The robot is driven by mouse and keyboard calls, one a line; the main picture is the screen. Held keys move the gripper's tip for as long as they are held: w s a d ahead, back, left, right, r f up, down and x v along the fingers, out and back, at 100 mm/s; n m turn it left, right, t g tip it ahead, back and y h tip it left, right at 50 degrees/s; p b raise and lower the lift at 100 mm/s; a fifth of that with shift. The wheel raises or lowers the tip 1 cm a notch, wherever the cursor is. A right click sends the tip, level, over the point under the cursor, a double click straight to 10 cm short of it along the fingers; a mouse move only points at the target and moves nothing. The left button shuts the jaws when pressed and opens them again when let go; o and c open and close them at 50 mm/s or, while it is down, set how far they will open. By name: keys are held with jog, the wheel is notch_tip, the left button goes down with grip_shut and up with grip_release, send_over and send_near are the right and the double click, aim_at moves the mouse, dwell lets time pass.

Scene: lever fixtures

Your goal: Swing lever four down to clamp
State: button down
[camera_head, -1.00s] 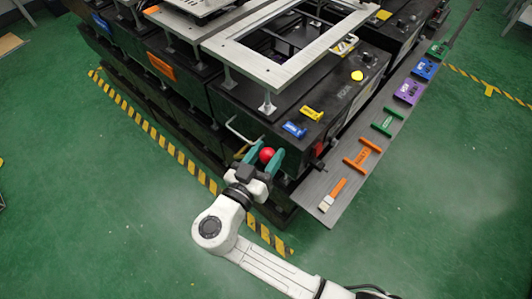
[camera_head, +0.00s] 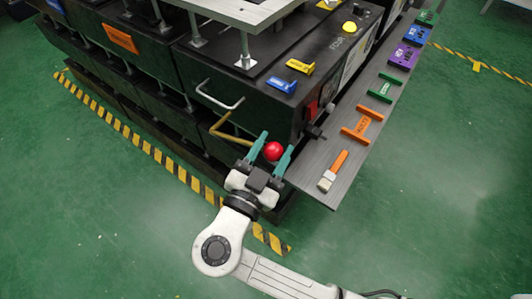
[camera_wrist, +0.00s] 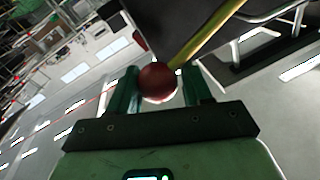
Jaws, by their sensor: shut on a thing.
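A lever with a yellow rod (camera_head: 228,132) and a red ball knob (camera_head: 273,151) sits at the front of the black machine, below a grey handle. My gripper (camera_head: 274,149) has its teal fingers on either side of the red knob and is shut on it. In the wrist view the knob (camera_wrist: 157,80) lies between the two green fingers, and the yellow rod (camera_wrist: 208,36) runs from it to the upper right. I cannot read a number on the lever.
The grey handle (camera_head: 220,95) juts out just above the lever. A grey shelf (camera_head: 318,199) on the right carries a brush (camera_head: 333,170), orange and green pieces, and several others. Blue (camera_head: 281,85) and yellow (camera_head: 300,66) latches sit on the machine top. Green floor in front is open.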

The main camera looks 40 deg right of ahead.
notch_tip(320, 180, down, 10)
jog(key=s+m+g+h+b, duration=0.1)
jog(key=m+b, duration=0.5)
jog(key=b, duration=1.2)
jog(key=shift+s+d+b, duration=0.25)
jog(key=shift+d+b, duration=0.1)
jog(key=shift+d, duration=0.05)
jog(key=shift+f+b, duration=0.15)
jog(key=shift+b, duration=0.15)
jog(key=c, duration=0.6)
grip_release()
jog(key=shift+w, duration=0.1)
jog(key=shift+a, duration=0.1)
jog(key=p+v, duration=0.2)
jog(key=v, duration=0.8)
jog(key=shift+s+a, duration=0.2)
jog(key=shift+a, duration=0.15)
